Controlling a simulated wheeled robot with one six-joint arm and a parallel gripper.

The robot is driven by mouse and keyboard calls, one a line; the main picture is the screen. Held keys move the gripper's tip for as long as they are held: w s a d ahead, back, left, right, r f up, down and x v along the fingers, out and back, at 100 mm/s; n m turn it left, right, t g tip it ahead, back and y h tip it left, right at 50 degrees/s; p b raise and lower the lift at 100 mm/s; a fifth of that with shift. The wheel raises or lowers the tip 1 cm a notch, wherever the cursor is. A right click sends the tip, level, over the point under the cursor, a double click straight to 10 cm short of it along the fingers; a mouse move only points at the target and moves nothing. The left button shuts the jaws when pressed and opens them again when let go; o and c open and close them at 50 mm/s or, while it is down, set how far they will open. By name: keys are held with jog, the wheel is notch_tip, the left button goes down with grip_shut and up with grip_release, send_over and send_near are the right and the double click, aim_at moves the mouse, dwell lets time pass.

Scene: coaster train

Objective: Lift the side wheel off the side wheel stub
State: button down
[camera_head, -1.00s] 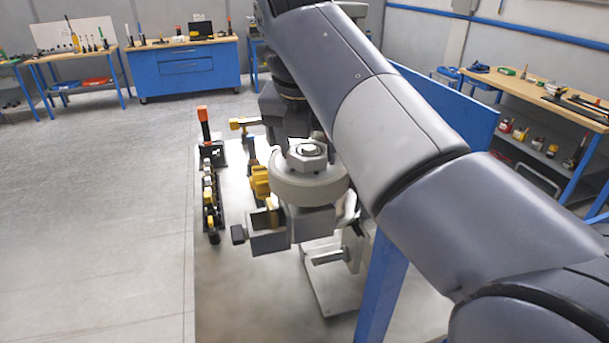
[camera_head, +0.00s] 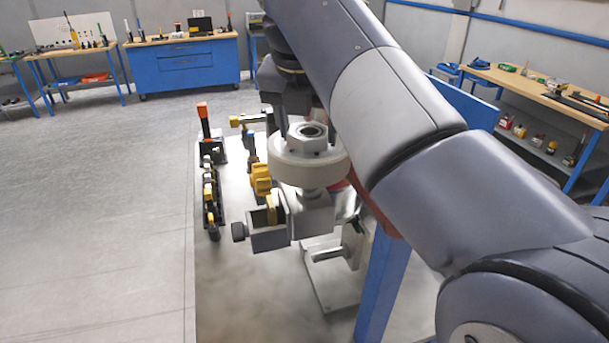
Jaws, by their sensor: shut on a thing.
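The side wheel (camera_head: 308,166) is a thick light-grey disc with a hexagonal hub on top. It is near the middle of the head view, lying flat. My gripper (camera_head: 304,120) is shut on the side wheel at its hub; the fingers are partly hidden by the hub and my arm. Below the wheel, a short grey stub (camera_head: 313,192) shows, rising from a grey block. I cannot tell whether the wheel's underside still surrounds the stub's top.
A grey open box part with a dark knob (camera_head: 239,232) and a yellow clamp (camera_head: 261,181) stand close left of the wheel. A row of dark and yellow parts (camera_head: 211,195) lies further left on the table. A blue post (camera_head: 383,285) stands at the right.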

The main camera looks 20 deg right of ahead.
jog(key=shift+r, duration=2.2)
jog(key=shift+r, duration=0.5)
